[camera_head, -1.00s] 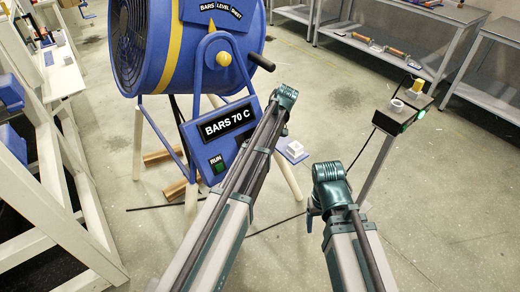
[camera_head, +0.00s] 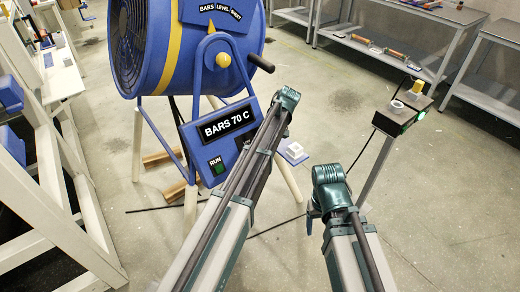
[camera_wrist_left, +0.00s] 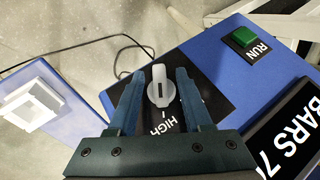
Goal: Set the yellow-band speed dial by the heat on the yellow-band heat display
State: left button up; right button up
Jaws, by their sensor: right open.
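A blue drum fan (camera_head: 200,50) with a yellow band stands at the upper left in the head view. Its heat display (camera_head: 228,124) reads "BARS 70 C". In the left wrist view a pale speed dial (camera_wrist_left: 160,88) sits on a black plate marked "HIGH". The two fingers of my left gripper (camera_wrist_left: 160,80) stand either side of the dial; contact is unclear. In the head view my left arm hides this gripper and the dial. My right gripper (camera_head: 311,223) is open and empty, away from the panel, partly hidden by its wrist.
A green RUN button (camera_head: 217,166) is below the display and also shows in the left wrist view (camera_wrist_left: 243,37). A post at right carries a grey box (camera_head: 402,108) with a yellow knob and green light. Grey shelves (camera_head: 425,45) stand behind. Open floor lies at lower right.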

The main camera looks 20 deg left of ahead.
pick_arm(q)
jog(key=shift+r, duration=0.15)
jog(key=p+v, duration=1.2)
jog(key=v, duration=0.1)
jog(key=shift+w+d+r, duration=0.2)
jog(key=shift+s, duration=0.15)
jog(key=s+d+r+m+t+h+p, duration=0.1)
jog(key=s+d+m, duration=0.3)
jog(key=s, duration=1)
jog(key=s+d+r+m+t+h+p, duration=0.1)
jog(key=s+d+m+p, duration=0.3)
jog(key=s, duration=1)
jog(key=m+h, duration=0.1)
jog(key=m, duration=0.1)
jog(key=shift+r+m+t, duration=0.25)
jog(key=shift+m+t, duration=0.15)
